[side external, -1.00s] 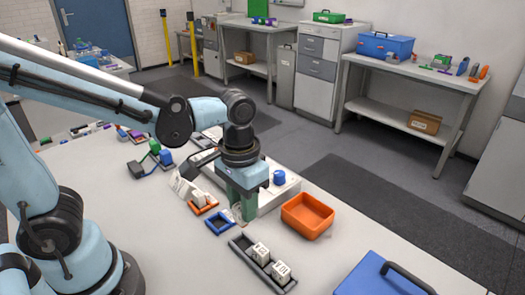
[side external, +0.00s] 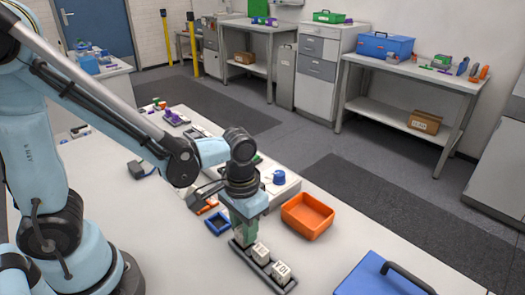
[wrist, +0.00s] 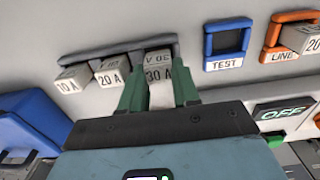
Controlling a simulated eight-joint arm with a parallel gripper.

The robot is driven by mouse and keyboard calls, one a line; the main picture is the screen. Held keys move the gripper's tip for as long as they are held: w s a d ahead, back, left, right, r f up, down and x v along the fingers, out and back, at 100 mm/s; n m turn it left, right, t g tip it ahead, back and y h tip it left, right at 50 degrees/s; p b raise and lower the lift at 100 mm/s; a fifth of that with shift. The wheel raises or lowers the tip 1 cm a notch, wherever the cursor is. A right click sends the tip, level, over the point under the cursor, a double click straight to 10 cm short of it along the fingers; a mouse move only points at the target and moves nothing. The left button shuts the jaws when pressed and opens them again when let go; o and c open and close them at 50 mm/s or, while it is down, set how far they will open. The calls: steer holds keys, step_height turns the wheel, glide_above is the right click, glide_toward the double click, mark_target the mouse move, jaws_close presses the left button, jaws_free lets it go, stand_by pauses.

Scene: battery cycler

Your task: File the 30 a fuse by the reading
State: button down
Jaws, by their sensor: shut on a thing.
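In the wrist view, the 30 A fuse (wrist: 158,74), a white block, is between the green fingers of my gripper (wrist: 158,95). My gripper (side external: 245,238) is shut on it at the end slot of the dark grey rack (wrist: 110,50). I cannot tell whether the fuse is fully seated. The 10 A fuse (wrist: 72,80) and 20 A fuse (wrist: 110,74) stand in the other slots. The blue TEST holder (wrist: 227,40) is empty.
In the side view, an orange bin (side external: 307,215) stands just right of my gripper. A blue case (side external: 378,278) is at the front right. A pale unit with a blue knob (side external: 279,177) stands behind my gripper.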

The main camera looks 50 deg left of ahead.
steer(key=shift+f, duration=0.25)
stand_by(0.5)
steer(key=c, duration=0.7)
jaws_free()
steer(key=shift+c, duration=0.2)
step_height(320, 180, up, 12)
steer(key=a+t, duration=0.7)
steer(key=a, duration=0.1)
steer(key=shift+w+f, duration=0.3)
steer(key=shift+w, duration=0.15)
